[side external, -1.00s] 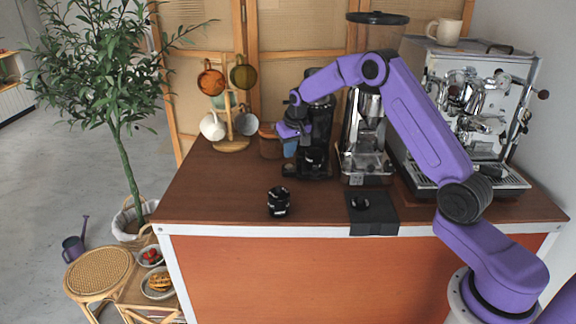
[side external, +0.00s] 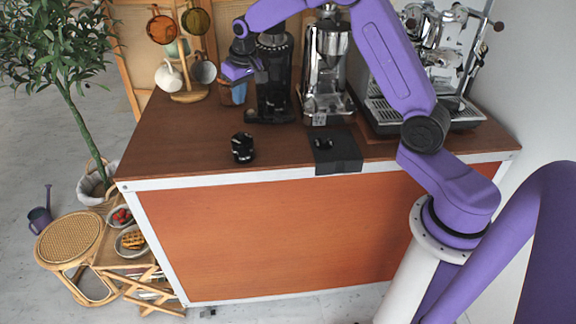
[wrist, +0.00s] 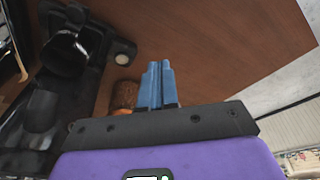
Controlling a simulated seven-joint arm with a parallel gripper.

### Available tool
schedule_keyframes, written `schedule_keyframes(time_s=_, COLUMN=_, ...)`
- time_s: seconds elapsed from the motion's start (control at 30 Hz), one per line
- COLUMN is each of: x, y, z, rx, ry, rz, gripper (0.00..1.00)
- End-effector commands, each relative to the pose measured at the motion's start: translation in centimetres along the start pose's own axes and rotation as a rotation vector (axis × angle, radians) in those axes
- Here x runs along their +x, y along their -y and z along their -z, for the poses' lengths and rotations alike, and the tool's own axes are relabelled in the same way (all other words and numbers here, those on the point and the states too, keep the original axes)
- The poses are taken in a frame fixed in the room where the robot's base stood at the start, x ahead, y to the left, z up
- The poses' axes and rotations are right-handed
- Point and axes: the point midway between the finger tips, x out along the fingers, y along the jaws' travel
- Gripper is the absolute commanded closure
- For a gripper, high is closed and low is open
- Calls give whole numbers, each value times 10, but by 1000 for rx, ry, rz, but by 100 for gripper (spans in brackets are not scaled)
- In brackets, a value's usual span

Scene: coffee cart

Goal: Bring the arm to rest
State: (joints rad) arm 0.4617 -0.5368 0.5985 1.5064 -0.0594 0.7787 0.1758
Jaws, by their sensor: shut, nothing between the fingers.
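My gripper (side external: 238,93) is purple with blue fingers and hangs above the back left part of the wooden counter (side external: 190,132). In the wrist view its blue fingers (wrist: 156,82) are together with nothing between them. My arm reaches across from the right, over the machines. In the side view the gripper is left of a black coffee grinder (side external: 272,85), and I cannot tell the exact gap.
A mug rack (side external: 190,95) stands behind and left of the gripper. A chrome grinder (side external: 326,70) and an espresso machine (side external: 440,50) stand to the right. A black cup-like item (side external: 242,148) and a black tamping stand (side external: 335,152) sit near the front edge. The counter's front left is clear.

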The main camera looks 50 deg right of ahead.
Motion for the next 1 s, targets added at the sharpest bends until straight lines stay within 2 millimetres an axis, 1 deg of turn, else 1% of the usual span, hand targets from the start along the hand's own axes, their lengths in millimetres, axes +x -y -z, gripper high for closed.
schedule_keyframes(time_s=0.03, x=-12, y=19, z=-15, rx=-54, ry=8, rz=14, gripper=100)
schedule_keyframes(time_s=0.1, x=-26, y=42, z=-37, rx=-126, ry=23, rz=30, gripper=100)
schedule_keyframes(time_s=0.17, x=-38, y=59, z=-58, rx=-189, ry=36, rz=44, gripper=100)
schedule_keyframes(time_s=0.2, x=-46, y=69, z=-72, rx=-230, ry=44, rz=52, gripper=100)
schedule_keyframes(time_s=0.27, x=-57, y=82, z=-95, rx=-291, ry=55, rz=65, gripper=100)
schedule_keyframes(time_s=0.3, x=-64, y=90, z=-110, rx=-334, ry=63, rz=73, gripper=100)
schedule_keyframes(time_s=0.37, x=-75, y=100, z=-135, rx=-397, ry=75, rz=84, gripper=100)
schedule_keyframes(time_s=0.4, x=-81, y=105, z=-151, rx=-439, ry=83, rz=91, gripper=100)
schedule_keyframes(time_s=0.47, x=-91, y=112, z=-176, rx=-502, ry=94, rz=102, gripper=100)
schedule_keyframes(time_s=0.5, x=-97, y=114, z=-193, rx=-543, ry=101, rz=109, gripper=100)
schedule_keyframes(time_s=0.57, x=-106, y=116, z=-219, rx=-607, ry=112, rz=119, gripper=100)
schedule_keyframes(time_s=0.6, x=-111, y=117, z=-236, rx=-649, ry=120, rz=125, gripper=100)
schedule_keyframes(time_s=0.67, x=-119, y=115, z=-262, rx=-711, ry=131, rz=134, gripper=100)
schedule_keyframes(time_s=0.7, x=-123, y=113, z=-278, rx=-754, ry=138, rz=140, gripper=100)
schedule_keyframes(time_s=0.77, x=-129, y=108, z=-303, rx=-818, ry=148, rz=148, gripper=100)
schedule_keyframes(time_s=0.8, x=-133, y=104, z=-319, rx=-860, ry=155, rz=152, gripper=100)
schedule_keyframes(time_s=0.9, x=-139, y=91, z=-356, rx=-961, ry=172, rz=162, gripper=100)
schedule_keyframes(time_s=1.0, x=-143, y=77, z=-385, rx=-1046, ry=184, rz=170, gripper=100)
